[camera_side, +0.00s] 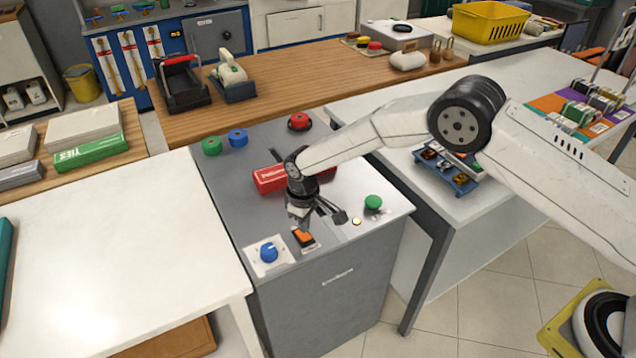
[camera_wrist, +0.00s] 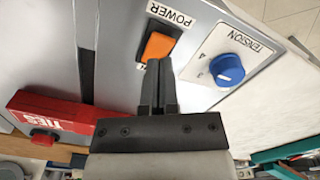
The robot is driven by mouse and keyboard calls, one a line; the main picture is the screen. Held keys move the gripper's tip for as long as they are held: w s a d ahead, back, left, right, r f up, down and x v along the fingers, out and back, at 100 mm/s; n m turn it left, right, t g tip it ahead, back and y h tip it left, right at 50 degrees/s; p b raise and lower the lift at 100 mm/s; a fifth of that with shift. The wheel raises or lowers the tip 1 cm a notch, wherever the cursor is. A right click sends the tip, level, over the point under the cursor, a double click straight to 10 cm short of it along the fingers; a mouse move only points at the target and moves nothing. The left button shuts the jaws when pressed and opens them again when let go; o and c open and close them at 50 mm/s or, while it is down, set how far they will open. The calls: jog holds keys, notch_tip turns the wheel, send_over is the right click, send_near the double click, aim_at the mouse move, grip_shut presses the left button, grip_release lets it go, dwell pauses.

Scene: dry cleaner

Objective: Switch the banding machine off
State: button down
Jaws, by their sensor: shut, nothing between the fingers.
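The banding machine (camera_side: 330,285) is a grey cabinet with controls on its top. Its orange power rocker switch (camera_side: 304,237) sits near the front edge, and it also shows in the wrist view (camera_wrist: 158,47), beside an upside-down POWER label (camera_wrist: 170,16). Which way the rocker is tipped I cannot tell. My gripper (camera_side: 300,222) is shut and empty, above the machine top just behind the switch. In the wrist view the closed fingertips (camera_wrist: 159,64) overlap the near end of the switch; contact is not clear.
A blue TENSION knob (camera_side: 268,251) sits left of the switch, and it shows in the wrist view (camera_wrist: 227,68). A green button (camera_side: 373,202) is to the right. A red TIES box (camera_side: 268,179) lies behind my gripper. A red button (camera_side: 299,121) is at the back.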

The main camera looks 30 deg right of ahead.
aim_at(308, 235)
jog(key=shift+f, duration=1.4)
dwell(1.3)
jog(key=shift+r, duration=0.1)
jog(key=shift+r, duration=3.45)
jog(key=shift+s+d+r, duration=0.1)
jog(key=shift+d+r, duration=0.3)
jog(key=s+d+r+m+t, duration=0.1)
jog(key=s+d+r+m, duration=0.1)
jog(key=s+d+r, duration=0.5)
jog(key=s+d+r+m+t, duration=0.1)
jog(key=s+d+r+m, duration=0.3)
jog(key=s+d, duration=0.55)
jog(key=s+d+r, duration=0.1)
jog(key=s+d, duration=0.2)
jog(key=s, duration=0.5)
jog(key=shift+s+d+t, duration=0.3)
jog(key=shift+s+d, duration=0.05)
